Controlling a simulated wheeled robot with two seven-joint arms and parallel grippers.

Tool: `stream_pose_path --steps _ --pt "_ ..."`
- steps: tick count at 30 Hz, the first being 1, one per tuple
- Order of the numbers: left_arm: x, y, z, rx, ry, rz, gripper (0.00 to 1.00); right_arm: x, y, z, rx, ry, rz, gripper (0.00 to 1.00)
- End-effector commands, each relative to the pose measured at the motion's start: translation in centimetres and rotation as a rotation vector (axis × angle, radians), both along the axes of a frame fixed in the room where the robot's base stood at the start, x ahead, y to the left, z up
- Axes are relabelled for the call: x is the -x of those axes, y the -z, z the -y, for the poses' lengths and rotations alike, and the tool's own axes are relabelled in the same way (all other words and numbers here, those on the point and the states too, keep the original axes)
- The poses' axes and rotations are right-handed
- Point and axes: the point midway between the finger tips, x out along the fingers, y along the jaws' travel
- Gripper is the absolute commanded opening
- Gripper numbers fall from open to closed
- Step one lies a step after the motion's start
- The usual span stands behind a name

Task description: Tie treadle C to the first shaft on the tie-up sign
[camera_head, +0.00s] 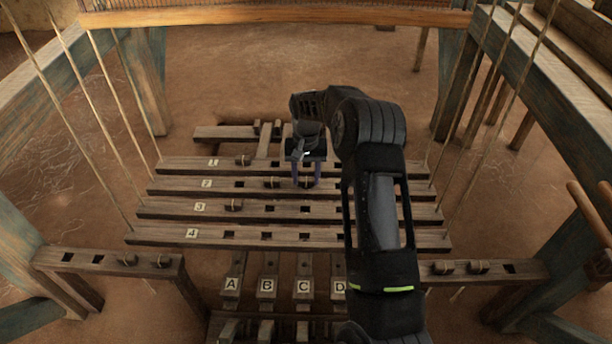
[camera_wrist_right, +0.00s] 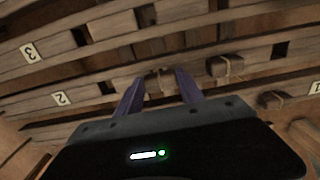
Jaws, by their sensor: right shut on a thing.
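The lams marked 1 (camera_head: 181,165), 2 (camera_head: 175,185), 3 (camera_head: 165,207) and 4 (camera_head: 160,231) lie across the middle of the head view. Treadle C (camera_head: 304,287) is among the treadles below. My right gripper (camera_head: 305,183) points down at lam 2, in line with treadle C. It is shut on a corded peg there (camera_wrist_right: 158,78), mostly hidden between the fingers. How deep the peg sits in its socket cannot be told. The gripper covers lam 1's socket in that column. In C's column, the sockets of lams 3 and 4 look empty. I cannot see the tie-up sign or my left gripper.
Other corded pegs sit in lam 1 (camera_head: 243,160), lam 2 (camera_head: 272,182) and lam 3 (camera_head: 233,204). More pegs sit in the left side board (camera_head: 75,257) and right side board (camera_head: 525,270). Slanting cords hang at both sides. My arm hides treadle D's right side.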

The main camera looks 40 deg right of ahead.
Motion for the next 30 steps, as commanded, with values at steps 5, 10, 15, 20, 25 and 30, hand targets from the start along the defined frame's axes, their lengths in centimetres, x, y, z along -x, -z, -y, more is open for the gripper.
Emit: stream_pose_path --steps 5,10,15,20,25,30 --pt "0.0 0.0 0.0 0.000 0.000 0.000 0.36 0.0 0.0 0.0 0.000 0.000 0.000 0.06" --pt "0.0 0.0 0.0 0.000 0.000 0.000 0.36 0.0 0.0 0.0 0.000 0.000 0.000 0.57" --pt "0.0 0.0 0.0 0.000 0.000 0.000 0.36 0.0 0.0 0.0 0.000 0.000 0.000 0.70" --pt "0.0 0.0 0.0 0.000 0.000 0.000 0.36 0.0 0.0 0.0 0.000 0.000 0.000 0.70" --pt "0.0 -0.2 0.0 0.000 0.000 -0.001 0.36 0.0 -0.5 0.0 0.001 0.000 0.001 0.70" --pt "0.2 -1.3 0.0 0.001 0.002 -0.005 0.36 -0.1 -2.6 0.0 0.001 0.000 0.002 0.70"
